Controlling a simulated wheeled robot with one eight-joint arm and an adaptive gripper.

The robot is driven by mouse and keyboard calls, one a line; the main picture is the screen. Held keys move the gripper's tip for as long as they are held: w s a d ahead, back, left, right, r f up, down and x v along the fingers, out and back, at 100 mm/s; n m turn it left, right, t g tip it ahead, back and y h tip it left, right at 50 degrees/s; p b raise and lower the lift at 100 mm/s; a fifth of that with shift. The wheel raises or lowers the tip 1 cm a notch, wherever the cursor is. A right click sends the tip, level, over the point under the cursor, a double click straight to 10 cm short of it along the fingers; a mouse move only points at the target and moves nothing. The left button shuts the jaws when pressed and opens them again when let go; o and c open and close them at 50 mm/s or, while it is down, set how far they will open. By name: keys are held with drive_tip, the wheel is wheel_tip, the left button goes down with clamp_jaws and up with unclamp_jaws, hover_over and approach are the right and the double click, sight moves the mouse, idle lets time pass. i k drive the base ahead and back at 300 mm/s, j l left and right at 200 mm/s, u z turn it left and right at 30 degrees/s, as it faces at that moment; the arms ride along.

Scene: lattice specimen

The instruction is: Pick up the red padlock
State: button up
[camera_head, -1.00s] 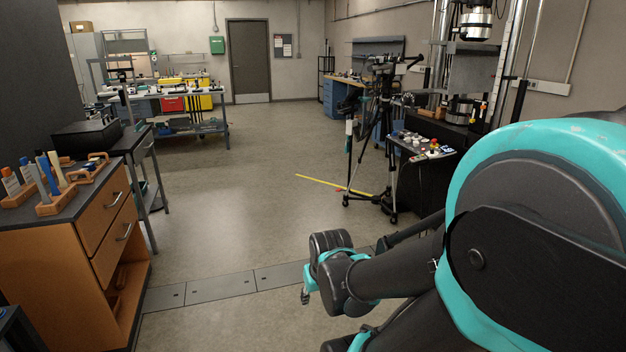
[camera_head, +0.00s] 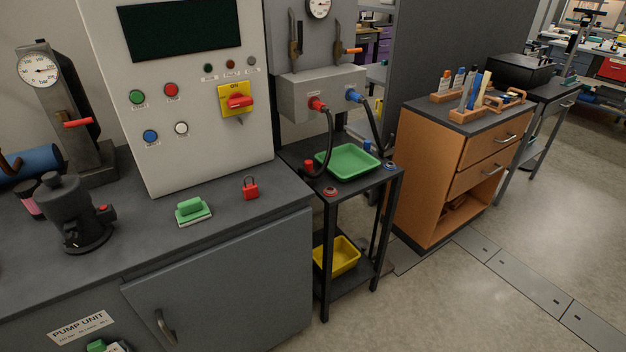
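The red padlock (camera_head: 250,188) stands on the grey top of the pump unit cabinet (camera_head: 225,262), close to its right end and below the control panel. Its shackle points up. My gripper is not in the current view, so I cannot see whether it is open or shut.
A green block on a white base (camera_head: 192,210) sits left of the padlock. The control panel (camera_head: 196,75) rises behind it. A black cart (camera_head: 383,240) with a green tray (camera_head: 348,146) stands to the right, then an orange drawer cabinet (camera_head: 440,172). Floor is clear at lower right.

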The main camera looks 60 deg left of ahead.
sight(250, 190)
drive_tip(key=u, duration=2.75)
